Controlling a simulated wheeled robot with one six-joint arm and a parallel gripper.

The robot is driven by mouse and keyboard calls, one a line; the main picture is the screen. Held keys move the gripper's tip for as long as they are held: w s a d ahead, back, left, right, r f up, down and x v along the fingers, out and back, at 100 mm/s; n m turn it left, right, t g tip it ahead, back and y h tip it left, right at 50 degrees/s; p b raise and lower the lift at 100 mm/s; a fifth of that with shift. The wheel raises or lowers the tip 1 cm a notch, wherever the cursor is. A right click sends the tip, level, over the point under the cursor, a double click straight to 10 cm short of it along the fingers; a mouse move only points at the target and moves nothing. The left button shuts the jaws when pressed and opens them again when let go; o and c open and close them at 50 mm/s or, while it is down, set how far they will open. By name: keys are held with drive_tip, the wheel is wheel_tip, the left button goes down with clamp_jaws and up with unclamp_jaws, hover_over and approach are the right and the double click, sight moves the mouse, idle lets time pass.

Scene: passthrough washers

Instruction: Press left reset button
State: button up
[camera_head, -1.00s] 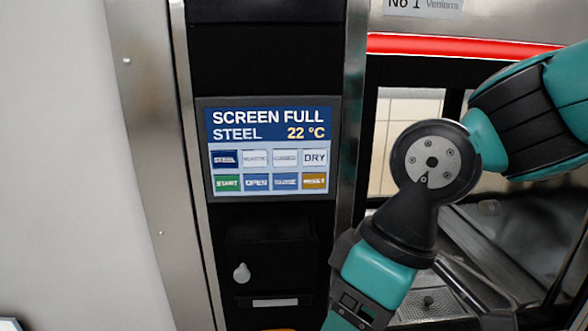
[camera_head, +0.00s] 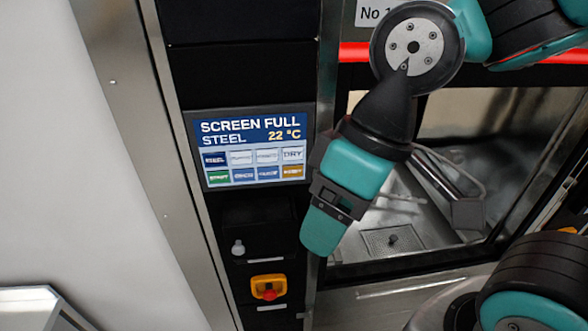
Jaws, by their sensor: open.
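The control screen (camera_head: 251,145) is on a black panel left of centre and reads SCREEN FULL, STEEL, 22 °C. The gold button (camera_head: 292,172) at its lower right looks like the reset button, but its small label is blurred. My gripper (camera_head: 322,233) is seen from the side, below and right of the screen and apart from the gold button in the picture. Its jaws are open and I see nothing held. Their gap is hidden from this angle, and the depth to the panel is hard to tell.
A red knob on a yellow housing (camera_head: 268,288) sits low on the panel, below a small pale knob (camera_head: 238,247). A steel post borders the panel on the right. The washer opening with its metal basin (camera_head: 395,240) lies behind my arm.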

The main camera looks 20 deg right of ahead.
idle(0.3)
clamp_jaws()
idle(1.6)
